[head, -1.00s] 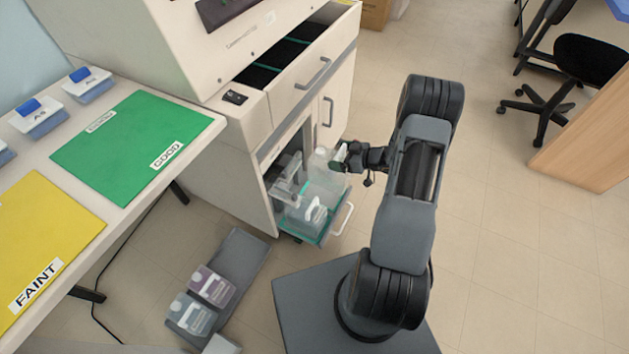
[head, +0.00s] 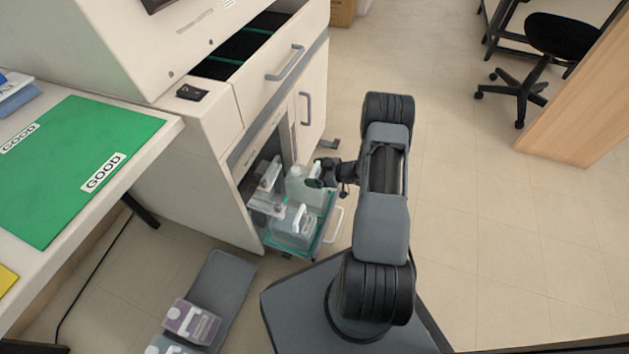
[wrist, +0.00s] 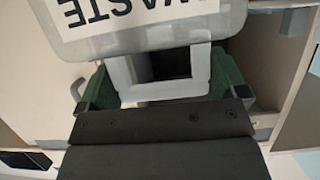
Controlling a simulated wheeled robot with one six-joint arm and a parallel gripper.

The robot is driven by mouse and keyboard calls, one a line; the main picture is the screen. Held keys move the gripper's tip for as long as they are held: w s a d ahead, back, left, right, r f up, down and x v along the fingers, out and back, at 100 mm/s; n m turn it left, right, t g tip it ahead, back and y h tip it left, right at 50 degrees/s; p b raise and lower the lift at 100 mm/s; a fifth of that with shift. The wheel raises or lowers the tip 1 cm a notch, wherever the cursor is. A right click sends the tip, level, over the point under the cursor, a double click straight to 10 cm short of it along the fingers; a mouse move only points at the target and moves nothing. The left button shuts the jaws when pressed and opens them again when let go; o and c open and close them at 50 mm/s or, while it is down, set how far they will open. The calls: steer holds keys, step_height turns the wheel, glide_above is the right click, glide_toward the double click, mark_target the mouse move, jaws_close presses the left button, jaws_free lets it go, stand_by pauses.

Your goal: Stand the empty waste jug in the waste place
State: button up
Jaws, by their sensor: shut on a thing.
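The waste jug (head: 303,187) is a pale, see-through container, roughly upright at the back of the pulled-out teal-edged tray (head: 328,227). I cannot tell whether its base touches the tray. My gripper (head: 322,174) reaches it from the right and is shut on its handle. In the wrist view, the jug (wrist: 215,22) shows a white WASTE label, upside down in the picture. Its pale handle (wrist: 122,78) sits between the green fingers of my gripper (wrist: 160,80).
A second clear jug (head: 290,232) with a white handle stands at the tray's front. Clear fittings (head: 268,190) lie left of the waste jug, at the cabinet opening. The cabinet door (head: 311,100) is behind.

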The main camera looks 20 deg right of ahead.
steer(key=shift+f+b, duration=0.75)
steer(key=shift+f, duration=1)
steer(key=shift+f, duration=0.15)
steer(key=o, duration=0.9)
